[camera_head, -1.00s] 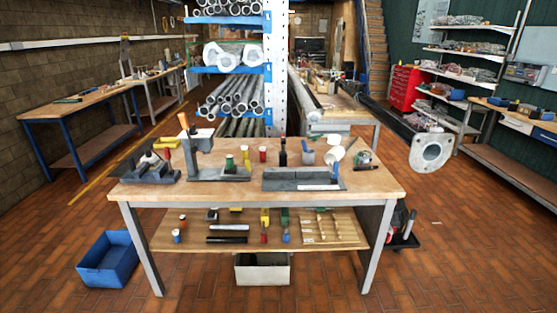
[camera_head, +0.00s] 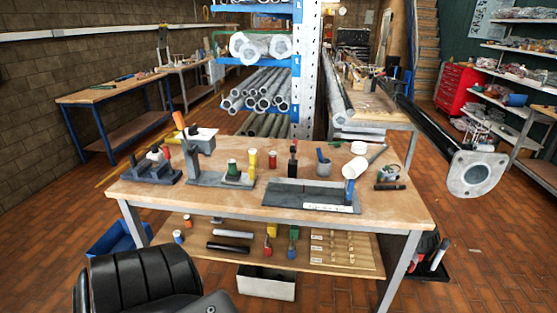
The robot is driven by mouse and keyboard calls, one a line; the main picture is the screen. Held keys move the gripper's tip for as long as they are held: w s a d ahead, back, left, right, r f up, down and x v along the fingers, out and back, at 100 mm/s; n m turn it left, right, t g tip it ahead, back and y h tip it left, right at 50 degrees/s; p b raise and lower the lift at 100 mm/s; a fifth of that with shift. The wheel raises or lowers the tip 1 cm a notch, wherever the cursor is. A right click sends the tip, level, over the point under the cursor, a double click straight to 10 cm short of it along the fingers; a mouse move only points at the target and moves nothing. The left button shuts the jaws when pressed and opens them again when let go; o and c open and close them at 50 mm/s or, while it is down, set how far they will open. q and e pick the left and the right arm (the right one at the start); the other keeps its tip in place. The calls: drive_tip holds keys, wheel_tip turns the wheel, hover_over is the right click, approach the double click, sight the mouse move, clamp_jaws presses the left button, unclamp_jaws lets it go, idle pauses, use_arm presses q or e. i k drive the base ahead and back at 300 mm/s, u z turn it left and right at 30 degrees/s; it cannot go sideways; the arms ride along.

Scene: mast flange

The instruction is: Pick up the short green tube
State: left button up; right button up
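A green item (camera_head: 293,233) also shows on the lower shelf, partly under the bench top. Neither of my grippers is in view.
A black chair (camera_head: 145,273) stands in front of the bench at left. A dark mast with a grey flange (camera_head: 475,174) juts out at right. A grey tray (camera_head: 290,193), white cylinders and a dark bottle share the bench top. A blue bin (camera_head: 110,240) is at left.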

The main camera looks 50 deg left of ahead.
sight(232, 169)
drive_tip(key=z, duration=0.1)
drive_tip(key=i, duration=1.05)
drive_tip(key=u, duration=0.65)
drive_tip(key=i, duration=0.65)
drive_tip(key=u, duration=0.75)
